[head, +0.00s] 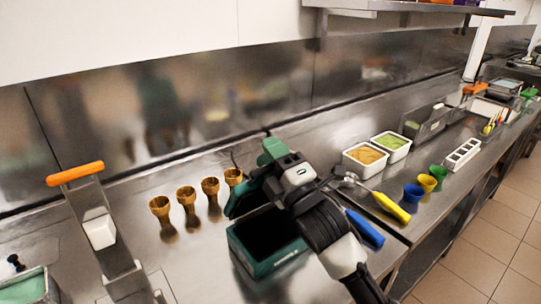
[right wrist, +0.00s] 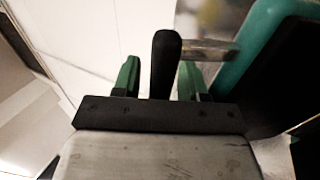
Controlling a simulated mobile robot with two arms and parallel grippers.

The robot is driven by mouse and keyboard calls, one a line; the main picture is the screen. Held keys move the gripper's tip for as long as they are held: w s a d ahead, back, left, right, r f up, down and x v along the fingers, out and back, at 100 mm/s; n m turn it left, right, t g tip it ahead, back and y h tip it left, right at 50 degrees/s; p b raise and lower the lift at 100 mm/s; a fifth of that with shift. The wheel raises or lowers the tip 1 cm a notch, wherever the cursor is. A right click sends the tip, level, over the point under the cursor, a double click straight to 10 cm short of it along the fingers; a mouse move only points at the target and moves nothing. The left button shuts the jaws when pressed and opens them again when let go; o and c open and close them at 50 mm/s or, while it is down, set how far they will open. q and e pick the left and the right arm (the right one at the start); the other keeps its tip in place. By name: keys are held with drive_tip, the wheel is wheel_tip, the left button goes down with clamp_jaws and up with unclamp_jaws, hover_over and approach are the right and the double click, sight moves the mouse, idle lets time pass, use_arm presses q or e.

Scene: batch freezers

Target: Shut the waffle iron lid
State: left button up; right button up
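The teal waffle iron stands on the steel counter in the head view. Its base (head: 284,263) is a dark open box with a teal rim. Its lid (head: 234,204) is raised and tilted up behind the base, partly hidden by my right arm. The lid (right wrist: 256,40) also shows at the right of the right wrist view, joined by a metal rod to a black handle (right wrist: 164,65). My right gripper (head: 268,148) is at the lid's upper part. In the right wrist view its green fingers (right wrist: 159,80) stand either side of the handle, with a visible gap on the left. My left gripper is out of view.
Several brown cones (head: 187,203) stand left of the waffle iron. An orange-handled metal device (head: 75,173) is further left. Right of my arm are food tubs (head: 365,158), a yellow-handled tool (head: 391,207), a blue-handled tool (head: 365,229) and coloured cups (head: 412,196). A steel wall runs behind.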

drive_tip(key=s+d+f+b, duration=1)
drive_tip(key=s+f, duration=0.4)
drive_tip(key=shift+f, duration=0.25)
idle(1.5)
drive_tip(key=shift+w+d, duration=0.1)
idle(0.4)
idle(0.4)
